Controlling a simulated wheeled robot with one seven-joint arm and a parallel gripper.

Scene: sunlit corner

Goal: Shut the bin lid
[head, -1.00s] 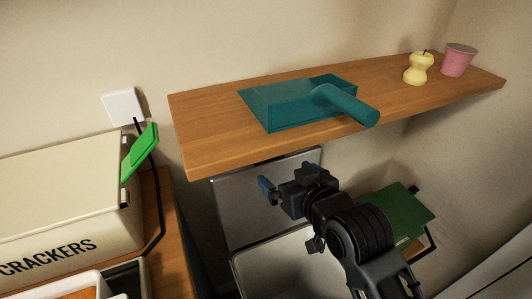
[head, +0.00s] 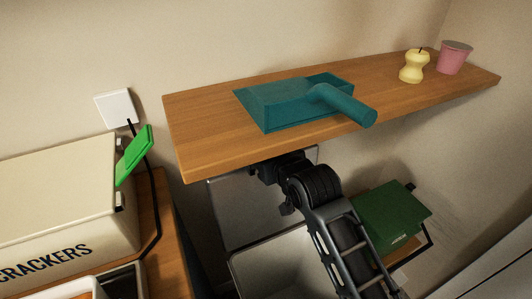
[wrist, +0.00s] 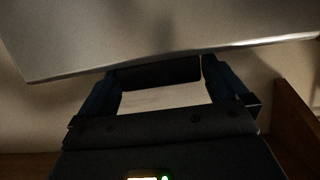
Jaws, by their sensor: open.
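The bin (head: 240,267) stands below the shelf in the head view, a pale box with an open top. Its grey lid (head: 232,215) is raised, standing steeply at the back of the bin. My gripper (head: 264,172) is at the lid's upper part, just under the shelf; its fingertips are hard to make out there. In the wrist view the lid (wrist: 150,35) fills the top, its edge crossing above my gripper (wrist: 160,78). The two fingers are spread apart with nothing held between them. The lid edge overlaps the fingertips; I cannot tell whether they touch.
A wooden shelf (head: 210,145) hangs close above my gripper, holding a teal dustpan-like object (head: 290,107), a yellow pear-shaped object (head: 413,68) and a pink cup (head: 455,58). A green box (head: 390,215) stands right of my arm. A cracker tin (head: 60,200) is at left.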

